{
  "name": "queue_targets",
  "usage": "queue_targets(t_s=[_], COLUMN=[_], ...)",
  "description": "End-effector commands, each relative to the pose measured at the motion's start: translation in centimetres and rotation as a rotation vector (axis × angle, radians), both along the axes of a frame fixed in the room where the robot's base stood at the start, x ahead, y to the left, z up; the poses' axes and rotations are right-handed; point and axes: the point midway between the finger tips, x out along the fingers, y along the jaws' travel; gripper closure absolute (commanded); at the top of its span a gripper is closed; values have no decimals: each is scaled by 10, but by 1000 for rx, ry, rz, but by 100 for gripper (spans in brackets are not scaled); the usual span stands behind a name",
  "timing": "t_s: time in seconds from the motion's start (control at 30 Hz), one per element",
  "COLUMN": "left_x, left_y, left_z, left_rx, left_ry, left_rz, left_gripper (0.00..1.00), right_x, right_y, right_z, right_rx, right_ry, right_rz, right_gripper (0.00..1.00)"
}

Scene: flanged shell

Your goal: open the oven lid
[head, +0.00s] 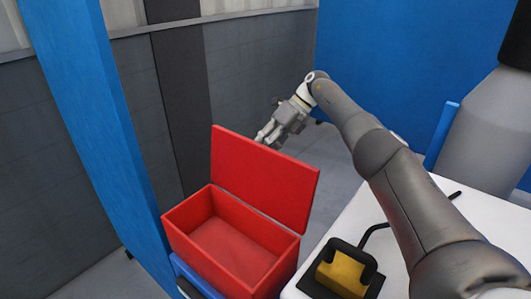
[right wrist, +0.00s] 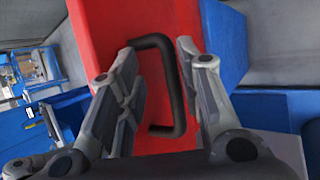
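The red oven, a box (head: 233,248) in the head view, stands open, with its bare inside showing. Its red lid (head: 265,178) stands raised on the far right edge of the box. In the right wrist view the lid's red face (right wrist: 98,25) carries a black bar handle (right wrist: 176,90). The handle is hidden in the head view. My right gripper (head: 262,137) is behind the lid's top edge. Its fingers (right wrist: 160,58) are spread on either side of the handle bar, with visible gaps, so it does not grip it. My left gripper is not in view.
A white table (head: 345,232) at right holds a yellow block in a black holder (head: 342,272), with a black cable. A blue post (head: 100,120) rises left of the box. A blue panel (head: 400,60) and grey walls stand behind. Grey floor shows between box and table.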

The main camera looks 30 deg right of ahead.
Motion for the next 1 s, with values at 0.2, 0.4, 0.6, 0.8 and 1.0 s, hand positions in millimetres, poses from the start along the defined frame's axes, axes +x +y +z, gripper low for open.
queue_targets(t_s=[0.2,0.4,0.6,0.8,1.0], left_x=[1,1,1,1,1], left_y=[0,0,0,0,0], left_z=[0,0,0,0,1], left_rx=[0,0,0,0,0], left_ry=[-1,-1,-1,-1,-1], left_rz=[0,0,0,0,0], left_gripper=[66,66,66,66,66], right_x=[1,1,0,0,0], right_y=[2,2,2,2,2], right_z=[47,70,76,76,76], right_rx=[1,0,0,0,0], right_ry=[-2,1,3,3,2], right_rz=[2,2,3,3,3], right_gripper=[66,66,66,66,66])
